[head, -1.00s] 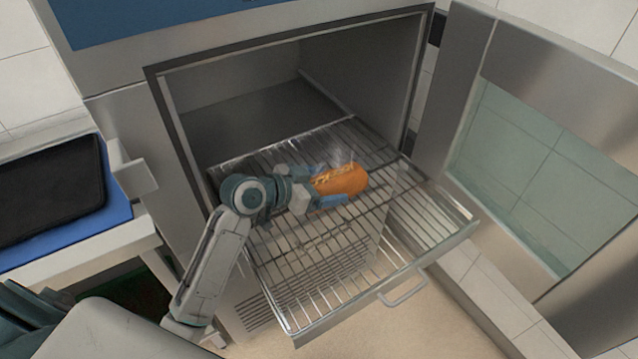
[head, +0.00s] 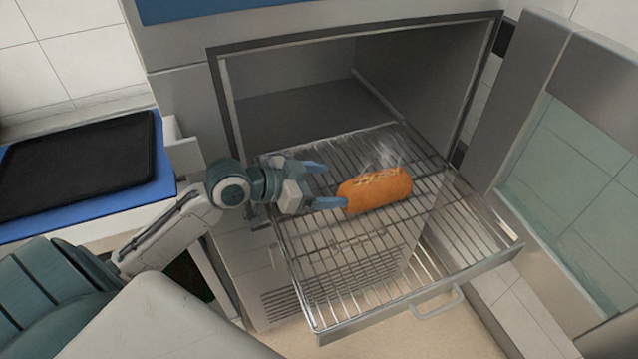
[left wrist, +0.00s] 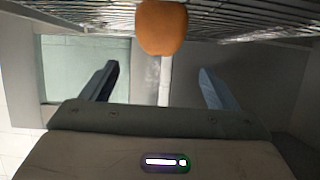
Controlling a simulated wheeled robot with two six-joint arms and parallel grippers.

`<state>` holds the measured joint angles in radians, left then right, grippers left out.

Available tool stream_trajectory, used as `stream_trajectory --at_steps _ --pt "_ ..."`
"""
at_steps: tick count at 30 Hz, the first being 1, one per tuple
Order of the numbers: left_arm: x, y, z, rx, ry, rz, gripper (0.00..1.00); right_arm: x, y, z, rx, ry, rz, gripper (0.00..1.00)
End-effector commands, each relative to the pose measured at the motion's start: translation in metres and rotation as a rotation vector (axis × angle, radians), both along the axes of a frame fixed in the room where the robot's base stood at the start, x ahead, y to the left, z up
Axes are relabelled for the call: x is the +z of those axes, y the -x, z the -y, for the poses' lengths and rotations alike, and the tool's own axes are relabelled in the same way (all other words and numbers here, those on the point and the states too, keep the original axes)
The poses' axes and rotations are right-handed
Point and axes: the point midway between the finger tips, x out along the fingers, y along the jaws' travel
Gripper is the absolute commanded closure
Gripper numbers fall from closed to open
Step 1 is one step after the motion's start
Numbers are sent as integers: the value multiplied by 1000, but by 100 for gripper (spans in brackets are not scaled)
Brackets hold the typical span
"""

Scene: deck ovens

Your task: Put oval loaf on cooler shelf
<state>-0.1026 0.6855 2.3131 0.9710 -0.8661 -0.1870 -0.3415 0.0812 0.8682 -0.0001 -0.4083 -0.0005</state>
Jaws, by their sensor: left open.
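The oval loaf (head: 374,190), orange-brown with a pale scored top, lies on the pulled-out wire cooler shelf (head: 440,262). My left gripper (head: 332,184) is open, just left of the loaf, with its blue fingertips pointing at the loaf's left end. In the left wrist view the loaf (left wrist: 162,27) shows end-on at the top, beyond the two spread fingers (left wrist: 158,88), with nothing held between them. My right gripper is not in view.
The cooler cavity (head: 320,95) is open behind the shelf. Its glass-paned door (head: 570,150) stands open at the right. A black tray (head: 80,165) lies on a blue-topped counter at the left. The shelf around the loaf is bare.

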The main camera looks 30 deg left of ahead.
Motion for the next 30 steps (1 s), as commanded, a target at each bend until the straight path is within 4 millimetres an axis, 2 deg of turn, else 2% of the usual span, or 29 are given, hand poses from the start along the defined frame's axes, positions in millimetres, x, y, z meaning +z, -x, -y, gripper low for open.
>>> stream_trajectory --at_steps 9,30 --pt "5 10 -6 -4 1 -2 19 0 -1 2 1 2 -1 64" --pt "6 10 -6 -3 2 -1 19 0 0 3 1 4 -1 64"
